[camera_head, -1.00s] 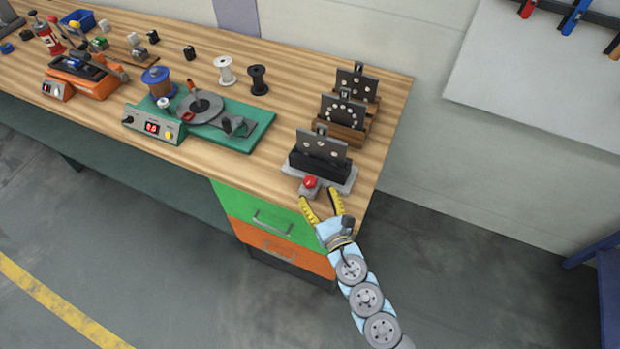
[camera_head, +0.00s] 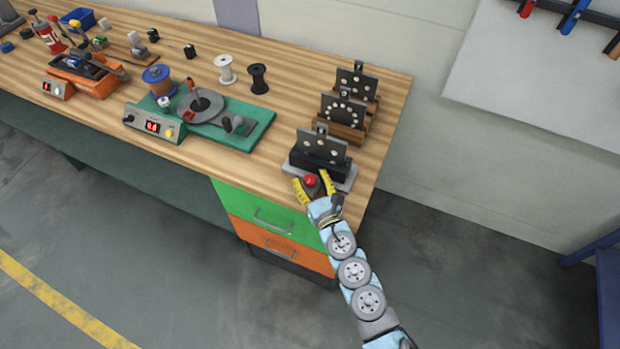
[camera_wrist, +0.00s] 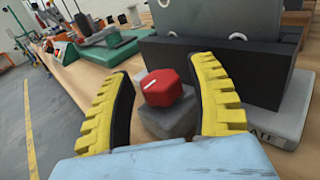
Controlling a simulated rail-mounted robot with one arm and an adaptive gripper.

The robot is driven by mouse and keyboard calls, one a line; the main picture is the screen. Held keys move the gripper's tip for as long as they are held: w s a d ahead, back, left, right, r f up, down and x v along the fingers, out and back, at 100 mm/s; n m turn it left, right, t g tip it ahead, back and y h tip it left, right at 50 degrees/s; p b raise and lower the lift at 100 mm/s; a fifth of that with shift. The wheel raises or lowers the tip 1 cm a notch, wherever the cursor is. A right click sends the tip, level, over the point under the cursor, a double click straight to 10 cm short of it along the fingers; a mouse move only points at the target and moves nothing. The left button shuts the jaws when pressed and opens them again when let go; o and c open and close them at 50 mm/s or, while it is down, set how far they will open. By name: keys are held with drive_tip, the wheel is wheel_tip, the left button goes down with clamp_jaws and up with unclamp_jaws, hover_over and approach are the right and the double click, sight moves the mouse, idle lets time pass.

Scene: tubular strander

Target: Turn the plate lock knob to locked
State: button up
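The plate lock knob (camera_head: 311,180) is a red knob on a small grey block at the front of the nearest plate stand. In the wrist view the red knob (camera_wrist: 163,87) is faceted, with a white line on its top pointing roughly left-right. My gripper (camera_head: 315,186) is open, its two yellow fingers on either side of the knob. In the wrist view a gap shows between the knob and each finger of my gripper (camera_wrist: 164,95). The nearest plate stand (camera_head: 316,165) holds an upright dark plate (camera_head: 322,147) with holes in a black block.
Two more plates on wooden stands (camera_head: 343,118) stand behind. A green-based machine (camera_head: 240,135) with a disc is to the left, with a white spool (camera_head: 225,70) and a black spool (camera_head: 258,79) behind it. Bench top between the machine and the plate stand is clear.

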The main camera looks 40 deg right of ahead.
clamp_jaws()
